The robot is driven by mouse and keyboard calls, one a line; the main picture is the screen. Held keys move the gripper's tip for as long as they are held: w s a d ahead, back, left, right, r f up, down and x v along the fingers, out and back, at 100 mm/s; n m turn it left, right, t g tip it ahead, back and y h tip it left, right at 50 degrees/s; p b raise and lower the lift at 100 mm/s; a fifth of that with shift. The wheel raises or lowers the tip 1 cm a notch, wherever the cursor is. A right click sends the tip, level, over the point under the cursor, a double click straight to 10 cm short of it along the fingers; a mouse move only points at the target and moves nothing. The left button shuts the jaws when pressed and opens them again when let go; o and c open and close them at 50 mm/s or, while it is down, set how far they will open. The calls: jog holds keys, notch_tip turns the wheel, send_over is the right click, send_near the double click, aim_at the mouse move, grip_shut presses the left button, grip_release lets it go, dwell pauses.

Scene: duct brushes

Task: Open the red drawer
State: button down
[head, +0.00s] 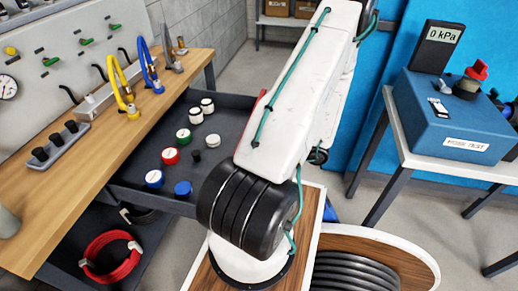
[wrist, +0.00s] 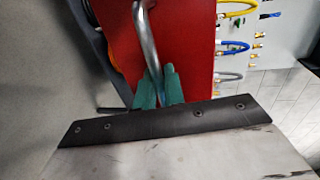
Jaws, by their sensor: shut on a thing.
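The red drawer's front (wrist: 190,45) fills the middle of the wrist view, with a bent metal bar handle (wrist: 143,38) on it. My gripper (wrist: 158,88) has green fingertips closed around the lower part of this handle. In the head view, a dark grey drawer (head: 232,102) stands out from under the wooden bench, with its inside showing. Only a thin red sliver of its front (head: 259,104) shows beside my white arm. My arm hides the rest of the front, the handle and my gripper there.
Several capped jars, with red (head: 170,156), green and blue lids among them, stand in the drawer. The wooden bench (head: 100,150) holds yellow and blue hoses. A red hose coil (head: 110,255) lies below. A blue test box (head: 455,115) stands on a table at right.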

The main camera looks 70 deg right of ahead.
dwell(0.3)
jog(key=c, duration=1.8)
grip_release()
jog(key=shift+c, duration=0.2)
jog(key=v, duration=0.7)
jog(key=shift+s, duration=0.4)
